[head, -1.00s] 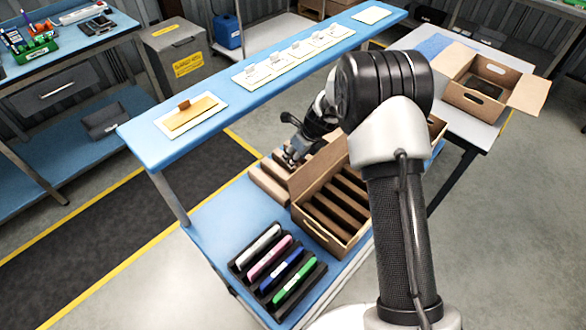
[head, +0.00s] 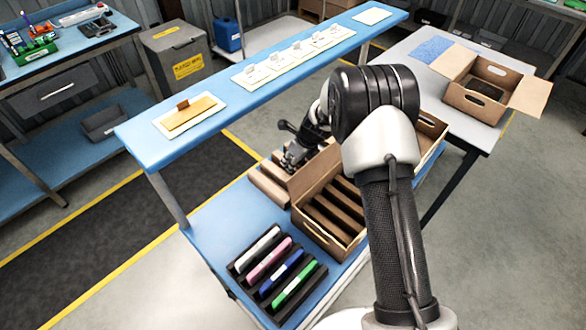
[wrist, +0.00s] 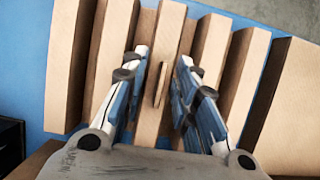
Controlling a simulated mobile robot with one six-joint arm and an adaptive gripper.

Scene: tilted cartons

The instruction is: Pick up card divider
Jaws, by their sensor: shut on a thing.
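My gripper (head: 292,163) reaches down over a row of brown cardboard dividers (head: 268,186) on the lower blue shelf, beside an open carton. In the wrist view my gripper (wrist: 160,66) has a finger on either side of one tan card divider (wrist: 157,120), shut on it. A thin upright brown tab (wrist: 160,84) shows between the fingers. More tan dividers stand in the row to the left (wrist: 110,40) and right (wrist: 240,70). The exact contact of the fingertips is hard to see.
The open carton (head: 345,243) with brown slats inside stands just right of the row. A black rack (head: 238,272) with several coloured items is in front. The upper blue shelf (head: 225,85) runs behind. Another open carton (head: 470,112) is on the right table.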

